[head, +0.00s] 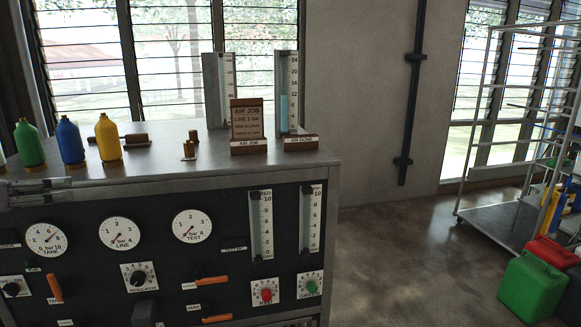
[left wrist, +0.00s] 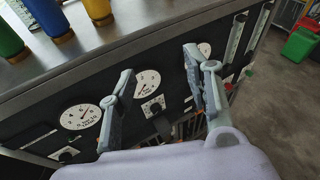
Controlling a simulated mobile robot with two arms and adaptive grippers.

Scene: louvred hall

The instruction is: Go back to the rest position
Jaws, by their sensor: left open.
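My left gripper (head: 58,184) comes in at the left edge of the head view, in front of the console's top edge. In the left wrist view the left gripper (left wrist: 157,76) shows two grey fingers spread apart with nothing between them. Behind them is the console's dark front panel with its gauges. I cannot tell exactly how far the fingers are from the panel. My right gripper is in neither view.
The console (head: 240,168) carries green (head: 30,145), blue (head: 69,141) and yellow (head: 108,138) bottles, plus a job sign (head: 247,118). A wheeled rack (head: 497,205), a green can (head: 532,287) and a red can (head: 551,252) stand right. Floor between is clear.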

